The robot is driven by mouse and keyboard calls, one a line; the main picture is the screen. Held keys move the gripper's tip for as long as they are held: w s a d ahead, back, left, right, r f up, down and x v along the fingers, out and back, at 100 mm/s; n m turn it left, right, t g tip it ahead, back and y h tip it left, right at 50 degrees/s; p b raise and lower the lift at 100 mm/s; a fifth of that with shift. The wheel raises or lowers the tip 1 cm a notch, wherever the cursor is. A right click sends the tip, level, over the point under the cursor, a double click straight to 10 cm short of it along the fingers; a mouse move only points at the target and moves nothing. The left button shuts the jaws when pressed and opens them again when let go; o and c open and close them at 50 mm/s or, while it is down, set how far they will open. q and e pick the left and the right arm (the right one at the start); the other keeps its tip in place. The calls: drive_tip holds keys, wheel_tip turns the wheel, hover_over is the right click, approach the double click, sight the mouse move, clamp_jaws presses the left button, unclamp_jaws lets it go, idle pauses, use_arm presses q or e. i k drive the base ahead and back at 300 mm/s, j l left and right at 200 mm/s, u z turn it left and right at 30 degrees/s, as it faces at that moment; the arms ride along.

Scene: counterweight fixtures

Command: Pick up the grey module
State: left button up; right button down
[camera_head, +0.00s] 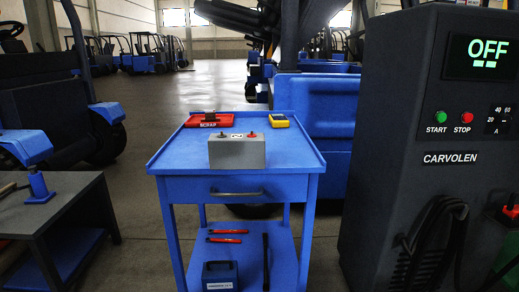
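Neither of my grippers shows in the head view.
Behind the module are a red scrap tray (190,123) and a yellow device (279,121). The cart's lower shelf (250,262) holds red-handled tools and a dark box. A tall dark charger (408,120) reading OFF stands right; a dark table (65,212) stands left.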

sight(247, 151)
drive_tip(key=j+z, duration=0.4)
drive_tip(key=i+j+z, duration=0.1)
drive_tip(key=j+z, duration=0.45)
drive_tip(key=z, duration=0.2)
